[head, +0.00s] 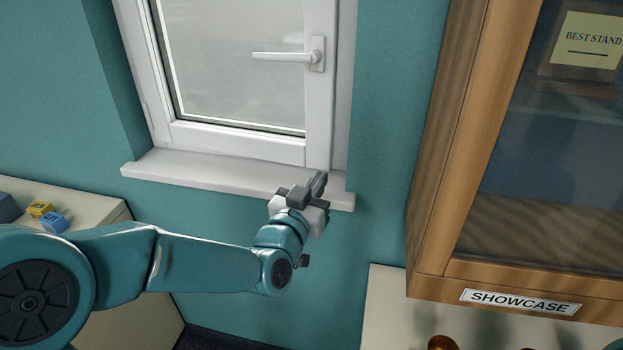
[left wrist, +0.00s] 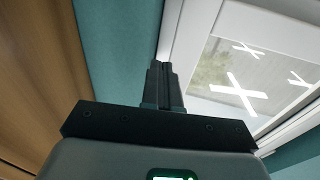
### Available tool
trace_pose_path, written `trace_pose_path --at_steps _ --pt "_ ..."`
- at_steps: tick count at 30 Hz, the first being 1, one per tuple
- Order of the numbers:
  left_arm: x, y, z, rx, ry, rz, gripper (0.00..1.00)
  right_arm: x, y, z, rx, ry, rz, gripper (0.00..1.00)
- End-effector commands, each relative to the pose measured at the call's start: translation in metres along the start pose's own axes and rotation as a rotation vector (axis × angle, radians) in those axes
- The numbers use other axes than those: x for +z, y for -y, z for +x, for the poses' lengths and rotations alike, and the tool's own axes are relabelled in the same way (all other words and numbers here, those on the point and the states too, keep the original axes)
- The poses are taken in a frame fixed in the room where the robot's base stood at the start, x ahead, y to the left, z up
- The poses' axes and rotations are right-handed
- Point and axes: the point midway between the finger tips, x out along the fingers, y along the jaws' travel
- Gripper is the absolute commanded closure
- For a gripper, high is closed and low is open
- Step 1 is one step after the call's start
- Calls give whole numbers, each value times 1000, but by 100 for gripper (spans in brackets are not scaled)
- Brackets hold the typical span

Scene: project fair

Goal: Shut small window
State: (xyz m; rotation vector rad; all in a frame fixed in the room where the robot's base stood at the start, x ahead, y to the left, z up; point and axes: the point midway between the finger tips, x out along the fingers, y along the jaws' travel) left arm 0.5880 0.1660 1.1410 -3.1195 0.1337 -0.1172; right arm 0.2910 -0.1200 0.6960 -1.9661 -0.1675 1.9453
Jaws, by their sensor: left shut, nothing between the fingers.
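The small window (head: 322,130) has a white frame and sits in the teal wall in the head view. Its white handle (head: 285,56) lies level and points left. The sash looks in or close to its frame; I cannot tell whether it is fully flush. My left gripper (head: 320,181) is shut and empty, in front of the sill near the window's lower right corner. In the left wrist view, my left gripper (left wrist: 162,68) points up beside the white window frame (left wrist: 190,45), with the glass (left wrist: 240,80) to the right. I cannot tell whether the fingertips touch the frame. My right gripper is not in view.
A white sill (head: 220,176) juts out below the window. A wooden showcase (head: 445,130) with a glass front stands close on the right. A low cabinet (head: 60,196) with yellow (head: 40,209) and blue (head: 54,223) blocks is at left. The wall between window and showcase is bare.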

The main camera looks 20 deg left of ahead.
Motion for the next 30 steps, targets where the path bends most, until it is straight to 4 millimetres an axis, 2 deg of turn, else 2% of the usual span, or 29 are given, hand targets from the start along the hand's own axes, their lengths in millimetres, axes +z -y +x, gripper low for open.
trace_pose_path --at_steps 1,3,6,8,11,24,30 --pt "25 13 -16 -33 33 -11 100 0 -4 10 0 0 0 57" --pt "49 26 -32 -60 81 -17 100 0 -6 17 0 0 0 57" --pt "50 46 -32 -97 74 -16 100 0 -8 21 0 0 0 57" --pt "50 47 -28 -99 77 -16 100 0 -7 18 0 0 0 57" --pt "49 48 -15 -98 78 -16 100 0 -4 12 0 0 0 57" --pt "55 56 76 -96 78 -17 100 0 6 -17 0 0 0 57" --pt "58 58 100 -95 77 -17 100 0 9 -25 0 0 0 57"
